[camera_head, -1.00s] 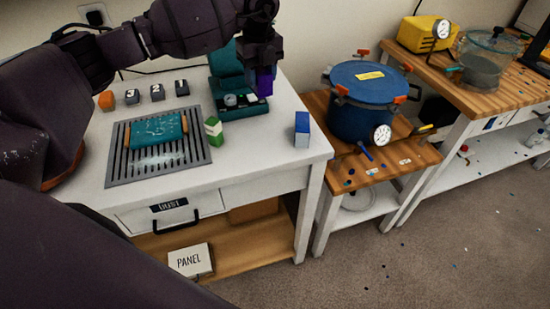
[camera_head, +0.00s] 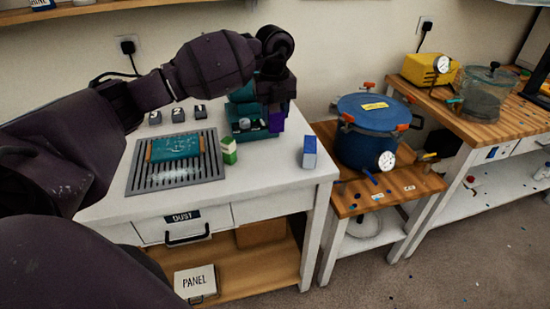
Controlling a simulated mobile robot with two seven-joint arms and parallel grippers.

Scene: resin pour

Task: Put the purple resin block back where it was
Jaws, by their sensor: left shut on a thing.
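The purple resin block (camera_head: 277,121) is held by my left gripper (camera_head: 275,108), which is shut on its upper part. The block hangs at the right side of the open teal case (camera_head: 250,133) on the white table. I cannot tell whether it touches the case or is just above it. Small round items sit inside the case. My right gripper is not in view.
On the white table (camera_head: 270,176) are a slotted grey tray (camera_head: 139,183) with a teal piece (camera_head: 175,147), a green-and-white block (camera_head: 229,150), a blue-and-white block (camera_head: 309,152) and dark numbered blocks (camera_head: 178,115). A blue pressure pot (camera_head: 365,147) stands on the wooden bench to the right.

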